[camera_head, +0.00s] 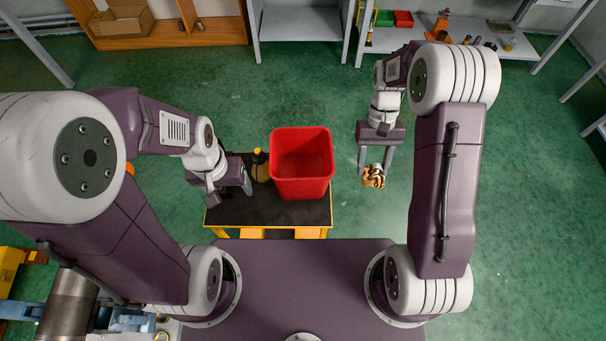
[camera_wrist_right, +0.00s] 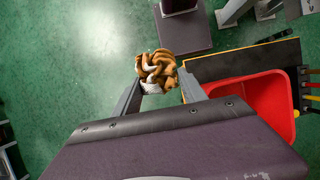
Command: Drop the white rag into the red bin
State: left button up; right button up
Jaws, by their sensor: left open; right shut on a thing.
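A crumpled rag (camera_head: 374,178), brown-orange with white patches, is held between the fingertips of my right gripper (camera_head: 375,168). In the right wrist view the rag (camera_wrist_right: 157,70) bulges beyond the fingertips. The rag is in the air to the right of the red bin (camera_head: 302,188), over the green floor and clear of the bin. The bin stands upright on a low black-topped table and also shows at the right of the right wrist view (camera_wrist_right: 262,105). In the head view it looks empty. My left gripper (camera_head: 231,190) is open over the table, left of the bin.
The low table (camera_head: 268,213) has a yellow frame. Shelves and a grey workbench (camera_head: 400,38) line the back. Green floor lies free to the right.

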aim_at(305, 176)
jog(key=i+l+u, duration=0.1)
jog(key=l+u, duration=0.25)
jog(key=u, duration=0.15)
jog(key=l+u, duration=0.35)
jog(key=u, duration=0.15)
jog(key=l+u, duration=0.45)
jog(key=k+l+u, duration=0.15)
jog(key=u, duration=0.35)
jog(key=l, duration=0.05)
